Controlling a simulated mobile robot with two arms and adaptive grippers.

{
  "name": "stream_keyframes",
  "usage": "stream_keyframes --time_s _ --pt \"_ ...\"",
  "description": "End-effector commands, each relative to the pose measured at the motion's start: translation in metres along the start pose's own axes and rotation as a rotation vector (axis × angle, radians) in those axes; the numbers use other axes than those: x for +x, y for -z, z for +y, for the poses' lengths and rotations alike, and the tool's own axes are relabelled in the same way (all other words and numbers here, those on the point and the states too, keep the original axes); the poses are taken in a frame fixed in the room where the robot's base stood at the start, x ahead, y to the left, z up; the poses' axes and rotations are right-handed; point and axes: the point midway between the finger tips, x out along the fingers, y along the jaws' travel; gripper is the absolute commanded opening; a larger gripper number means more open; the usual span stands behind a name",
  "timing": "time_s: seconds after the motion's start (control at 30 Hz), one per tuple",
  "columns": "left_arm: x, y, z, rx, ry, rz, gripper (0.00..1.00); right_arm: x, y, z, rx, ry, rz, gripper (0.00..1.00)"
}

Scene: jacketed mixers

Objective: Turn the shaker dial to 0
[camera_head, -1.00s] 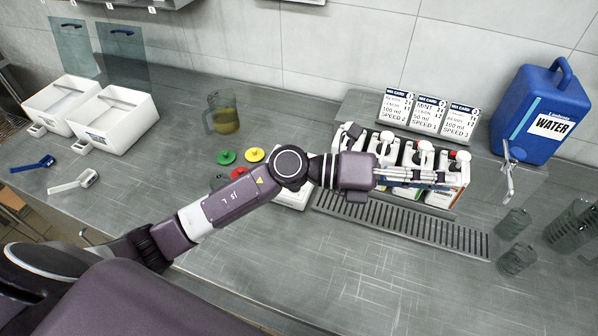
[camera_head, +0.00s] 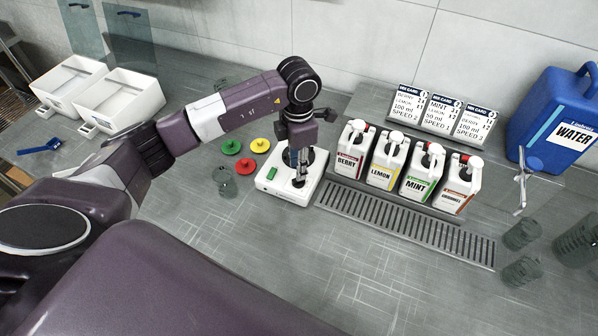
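The shaker (camera_head: 266,185) is a white box on the steel counter, with a green patch on its front left and a dark round part on top. My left gripper (camera_head: 299,182) points down over the front right of the shaker. Its fingers look close together, but their gap is too small to judge. They cover part of the shaker's top and front, so I cannot make out the dial or its setting. I cannot tell whether the fingertips touch it. My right gripper is not in view.
White jugs labelled berry (camera_head: 349,163), lemon (camera_head: 381,174) and mint (camera_head: 414,187) stand close right of the shaker, behind a drain grate (camera_head: 400,222). The front counter is clear.

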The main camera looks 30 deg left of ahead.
Motion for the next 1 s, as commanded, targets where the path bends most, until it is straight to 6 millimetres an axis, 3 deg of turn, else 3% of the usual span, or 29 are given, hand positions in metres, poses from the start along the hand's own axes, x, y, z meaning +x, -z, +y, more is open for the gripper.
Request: stream_keyframes --time_s 0.3,0.63,0.87,1.0 --pt "0.040 -0.001 -0.001 -0.001 0.002 -0.001 0.26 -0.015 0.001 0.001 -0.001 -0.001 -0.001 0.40" --pt "0.045 -0.001 -0.001 0.001 0.001 -0.003 0.26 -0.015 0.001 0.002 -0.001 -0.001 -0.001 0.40" --pt "0.045 -0.001 -0.001 0.001 0.001 -0.003 0.01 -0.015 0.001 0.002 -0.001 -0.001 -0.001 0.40" --pt "0.045 -0.001 -0.001 0.001 0.001 -0.004 0.00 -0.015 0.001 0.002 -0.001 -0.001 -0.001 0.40"
